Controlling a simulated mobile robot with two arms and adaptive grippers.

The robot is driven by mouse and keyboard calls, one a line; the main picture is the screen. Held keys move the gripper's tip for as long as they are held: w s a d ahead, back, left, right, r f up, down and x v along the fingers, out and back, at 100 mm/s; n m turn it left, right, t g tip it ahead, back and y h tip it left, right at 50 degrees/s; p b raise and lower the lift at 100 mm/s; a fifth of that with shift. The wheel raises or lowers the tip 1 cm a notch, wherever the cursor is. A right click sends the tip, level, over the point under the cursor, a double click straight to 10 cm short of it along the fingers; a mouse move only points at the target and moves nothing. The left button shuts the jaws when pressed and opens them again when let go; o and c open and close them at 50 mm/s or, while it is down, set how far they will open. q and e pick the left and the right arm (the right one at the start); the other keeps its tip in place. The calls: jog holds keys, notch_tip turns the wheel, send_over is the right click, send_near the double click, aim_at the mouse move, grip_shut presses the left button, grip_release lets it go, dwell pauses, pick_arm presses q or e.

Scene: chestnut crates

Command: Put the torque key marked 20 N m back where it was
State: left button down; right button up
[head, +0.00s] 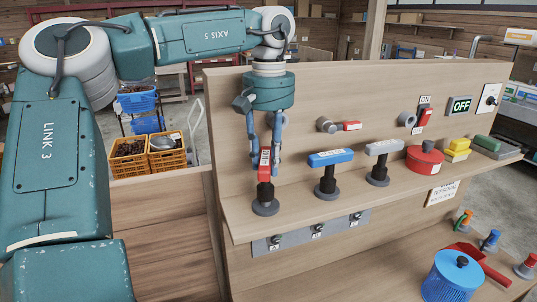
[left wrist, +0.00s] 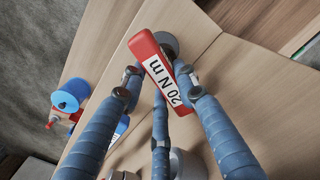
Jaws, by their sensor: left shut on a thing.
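The red torque key (head: 265,158) is between the fingers of my left gripper (head: 264,170), over the shelf at the left end of the row. In the left wrist view, its white label on the red key (left wrist: 150,52) reads 20 N m. The fingers are shut on it. Below it in the head view is a dark stem over a round grey base (head: 265,208) on the shelf; I cannot tell whether the key is fully seated there. A blue key (head: 330,158) and a light grey key (head: 383,147) stand on similar bases to the right. My right gripper is not in view.
The wooden shelf (head: 300,213) has a back panel with knobs, red tags and an OFF sign (head: 460,105). A red round pot (head: 425,160) and yellow and green blocks stand farther right. A blue lidded tub (head: 452,278) is on the lower bench. A metal strip (head: 315,232) is under the shelf.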

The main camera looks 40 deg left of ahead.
pick_arm(q)
jog(key=shift+d+f, duration=0.15)
jog(key=shift+f, duration=0.1)
jog(key=shift+f, duration=0.3)
jog(key=c, duration=1.3)
grip_release()
jog(key=shift+s+r, duration=0.1)
jog(key=shift+r, duration=0.2)
notch_tip(320, 180, up, 13)
jog(key=b, duration=0.1)
jog(key=shift+f, duration=0.15)
jog(key=shift+b, duration=0.3)
